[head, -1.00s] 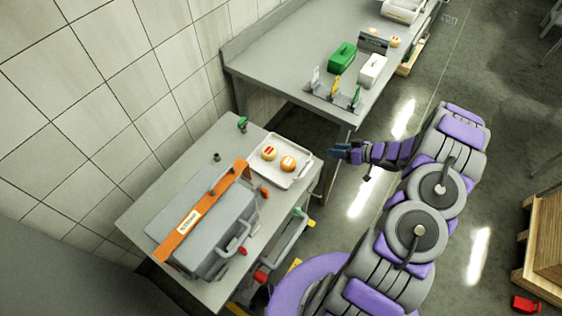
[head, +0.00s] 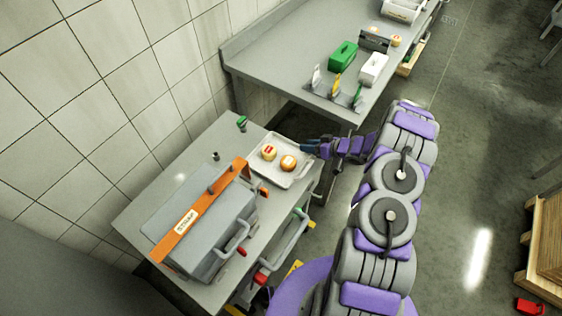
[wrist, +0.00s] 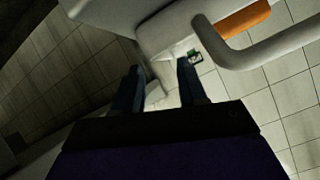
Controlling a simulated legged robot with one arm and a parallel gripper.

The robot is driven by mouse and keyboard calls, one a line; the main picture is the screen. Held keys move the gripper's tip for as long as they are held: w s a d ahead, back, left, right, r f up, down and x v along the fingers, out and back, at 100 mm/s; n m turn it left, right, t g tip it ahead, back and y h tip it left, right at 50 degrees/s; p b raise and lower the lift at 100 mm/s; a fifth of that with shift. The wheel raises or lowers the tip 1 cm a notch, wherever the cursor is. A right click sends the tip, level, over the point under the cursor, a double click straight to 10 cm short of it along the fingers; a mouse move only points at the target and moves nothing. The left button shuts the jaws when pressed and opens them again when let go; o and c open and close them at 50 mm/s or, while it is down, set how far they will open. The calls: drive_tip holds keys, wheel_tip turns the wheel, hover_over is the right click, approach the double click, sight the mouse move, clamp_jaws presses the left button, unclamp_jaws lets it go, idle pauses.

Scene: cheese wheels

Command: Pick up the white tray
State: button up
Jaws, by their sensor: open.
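The white tray (head: 284,145) is shallow and lies on the grey table, near its far right corner in the head view. It holds two round cheeses, a pale one (head: 269,153) and an orange one (head: 288,163), each with a red marking or tint. My gripper (head: 305,147) is at the tray's right edge, coming from the right. Whether it touches the rim I cannot tell. In the wrist view my gripper (wrist: 160,75) shows two dark fingers apart, with a pale surface beyond and between them. I cannot tell how much of that is the tray.
A grey machine (head: 210,235) with an orange strap bar (head: 195,215) fills the table's near side. A small green object (head: 241,123) stands behind the tray. A long grey bench (head: 290,65) holds a green box (head: 342,56) and a white box (head: 373,69).

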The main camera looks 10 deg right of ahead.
sight(296, 145)
drive_tip(key=shift+b+x, duration=0.5)
drive_tip(key=shift+x, duration=1.75)
drive_tip(key=shift+d+f, duration=0.1)
drive_tip(key=shift+c, duration=0.2)
clamp_jaws()
